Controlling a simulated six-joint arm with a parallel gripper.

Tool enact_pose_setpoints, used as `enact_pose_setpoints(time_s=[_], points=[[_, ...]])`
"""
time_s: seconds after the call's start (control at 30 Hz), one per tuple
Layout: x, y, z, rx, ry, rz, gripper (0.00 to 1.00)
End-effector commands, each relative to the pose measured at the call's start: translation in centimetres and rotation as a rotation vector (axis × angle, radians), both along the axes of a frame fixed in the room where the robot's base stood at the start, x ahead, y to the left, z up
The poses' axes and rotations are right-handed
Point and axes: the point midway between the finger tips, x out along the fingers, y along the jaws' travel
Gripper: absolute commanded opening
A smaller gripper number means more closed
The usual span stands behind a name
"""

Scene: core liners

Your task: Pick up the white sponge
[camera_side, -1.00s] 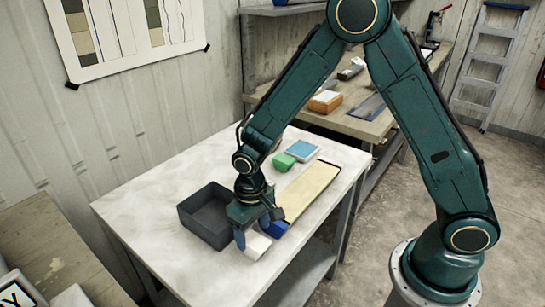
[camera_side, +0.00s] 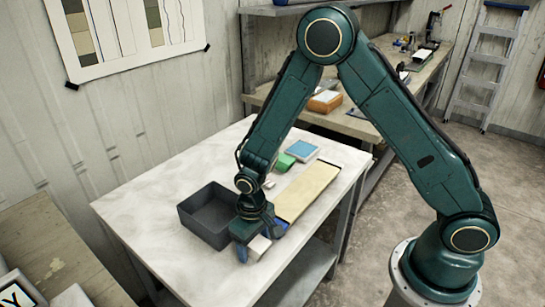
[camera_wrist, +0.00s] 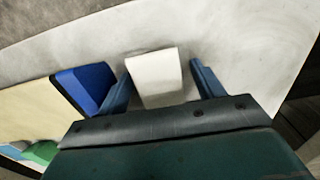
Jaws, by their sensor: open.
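The white sponge (camera_wrist: 155,77) lies on the pale table between my gripper's two blue fingers in the wrist view. It also shows in the side view (camera_side: 258,246), just beside the gripper. My gripper (camera_wrist: 160,85) is open, with a clear gap between the sponge and the right finger and a narrower one at the left finger. In the side view the gripper (camera_side: 258,250) is low over the table near its front edge. The lower part of the sponge is hidden behind the gripper body in the wrist view.
A dark open bin (camera_side: 207,213) stands left of the gripper. The table's front left is clear.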

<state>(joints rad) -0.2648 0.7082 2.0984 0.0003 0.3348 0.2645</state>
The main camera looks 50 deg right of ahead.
Motion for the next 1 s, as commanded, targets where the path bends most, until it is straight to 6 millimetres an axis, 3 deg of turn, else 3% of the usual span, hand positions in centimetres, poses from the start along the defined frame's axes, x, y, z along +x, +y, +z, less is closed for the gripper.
enact_pose_setpoints(time_s=[0.27,0.53,1.0], points=[[0.00,0.00,0.02,0.000,0.000,0.000,0.67],[0.00,0.00,0.03,0.000,0.000,0.000,0.20],[0.03,0.01,0.55,0.000,-0.001,0.000,0.20]])
